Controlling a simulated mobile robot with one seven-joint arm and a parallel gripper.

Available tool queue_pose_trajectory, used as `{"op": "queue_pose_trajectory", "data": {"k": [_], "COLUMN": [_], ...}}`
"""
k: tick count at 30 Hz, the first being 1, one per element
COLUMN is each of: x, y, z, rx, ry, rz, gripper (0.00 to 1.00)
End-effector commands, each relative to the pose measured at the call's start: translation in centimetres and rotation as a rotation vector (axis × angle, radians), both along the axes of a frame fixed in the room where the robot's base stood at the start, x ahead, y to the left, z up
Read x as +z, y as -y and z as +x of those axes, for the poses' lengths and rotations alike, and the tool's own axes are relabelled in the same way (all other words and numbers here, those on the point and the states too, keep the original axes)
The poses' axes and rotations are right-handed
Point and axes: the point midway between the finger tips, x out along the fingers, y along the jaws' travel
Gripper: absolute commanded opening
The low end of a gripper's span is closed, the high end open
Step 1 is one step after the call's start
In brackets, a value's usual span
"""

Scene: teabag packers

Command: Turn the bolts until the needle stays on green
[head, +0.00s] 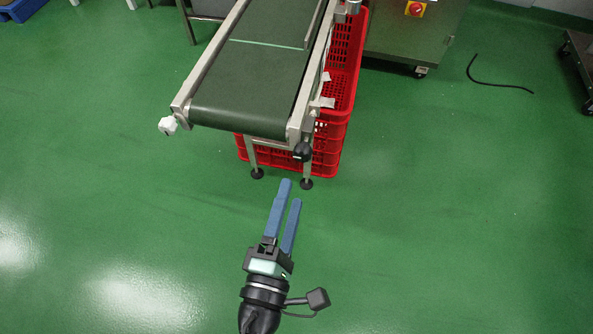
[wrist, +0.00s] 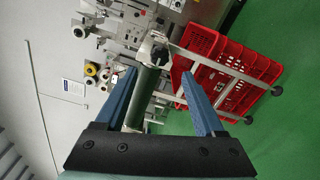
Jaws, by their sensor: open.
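A conveyor with a dark green belt (head: 250,90) runs away from me in the head view. A white knob-like part (head: 168,125) is on its near left corner and a black knob (head: 302,151) on its near right corner. I cannot tell if these are the bolts. No needle or green mark can be made out. My gripper (head: 291,192) is open and empty, apart from the conveyor and below its near end in the picture. In the wrist view, the blue fingers (wrist: 158,76) are spread, with the conveyor's end roller (wrist: 143,95) seen between them.
A red crate (head: 332,140) stands under and beside the conveyor's right side; it also shows in the wrist view (wrist: 235,72). A steel cabinet (head: 405,45) stands behind right. A black hose (head: 500,86) lies on the floor. The green floor around my gripper is clear.

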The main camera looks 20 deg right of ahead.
Motion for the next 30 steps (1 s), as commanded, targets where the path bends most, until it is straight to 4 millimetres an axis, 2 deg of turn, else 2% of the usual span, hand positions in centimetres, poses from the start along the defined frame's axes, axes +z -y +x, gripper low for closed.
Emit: {"op": "queue_pose_trajectory", "data": {"k": [3, 9, 30], "x": [0.1, 0.0, 0.3], "y": [-1.3, -2.4, -2.4], "z": [-1.9, -3.5, -3.2], "rx": [0.003, 0.002, -0.003], "ry": [-0.001, -0.001, 0.014], "rz": [0.0, 0.002, 0.019], "gripper": [0.71, 0.71, 0.71]}}
